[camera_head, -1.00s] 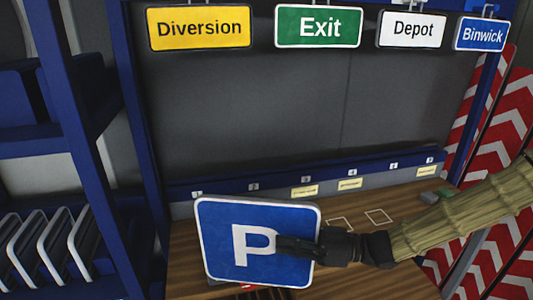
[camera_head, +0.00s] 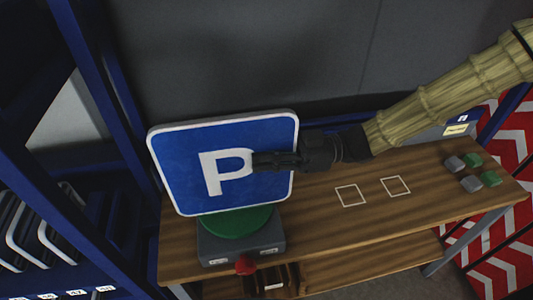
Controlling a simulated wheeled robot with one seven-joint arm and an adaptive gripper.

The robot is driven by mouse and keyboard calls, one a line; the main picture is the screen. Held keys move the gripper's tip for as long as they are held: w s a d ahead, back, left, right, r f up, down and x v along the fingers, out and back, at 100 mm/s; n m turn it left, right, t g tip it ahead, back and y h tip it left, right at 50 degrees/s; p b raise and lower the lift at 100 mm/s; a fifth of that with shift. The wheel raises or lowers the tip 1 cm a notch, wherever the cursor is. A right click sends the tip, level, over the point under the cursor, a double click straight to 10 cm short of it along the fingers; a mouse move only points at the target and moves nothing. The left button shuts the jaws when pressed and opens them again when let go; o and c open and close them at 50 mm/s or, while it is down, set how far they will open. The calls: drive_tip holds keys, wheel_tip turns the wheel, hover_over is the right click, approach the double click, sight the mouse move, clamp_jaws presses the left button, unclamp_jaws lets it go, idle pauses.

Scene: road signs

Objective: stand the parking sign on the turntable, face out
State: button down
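The parking sign (camera_head: 193,160) is a blue square with a white border and a white P, its face toward me. It is near upright and slightly tilted in the picture. My gripper (camera_head: 262,161) comes from the right and is shut on the sign's right edge, one finger across the face; the sign hides the other finger. The turntable (camera_head: 240,226) is a green disc on a grey box, directly below the sign. The sign's lower edge overlaps the disc's back part, so I cannot tell whether it touches.
A red knob (camera_head: 246,266) sits at the turntable's front. A blue rack post (camera_head: 105,110) stands close left.

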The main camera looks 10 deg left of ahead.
drive_tip(key=shift+w+a+f, duration=0.1)
drive_tip(key=shift+w+a, duration=0.15)
drive_tip(key=shift+w, duration=0.6)
drive_tip(key=shift+w+a, duration=0.25)
drive_tip(key=shift+w, duration=0.6)
drive_tip(key=shift+w+a+f, duration=0.1)
drive_tip(key=shift+w+a, duration=0.15)
drive_tip(key=shift+w, duration=0.45)
drive_tip(key=shift+w+a, duration=0.2)
drive_tip(key=shift+w, duration=0.5)
drive_tip(key=shift+w+a+f, duration=0.1)
drive_tip(key=shift+w+a, duration=0.15)
drive_tip(key=shift+w, duration=0.55)
drive_tip(key=shift+f+b, duration=0.15)
drive_tip(key=shift+b, duration=0.2)
wheel_tip(320, 180, down, 7)
drive_tip(key=b, duration=0.4)
drive_tip(key=shift+f, duration=0.5)
drive_tip(key=c, duration=1.6)
unclamp_jaws()
drive_tip(key=shift+o, duration=0.2)
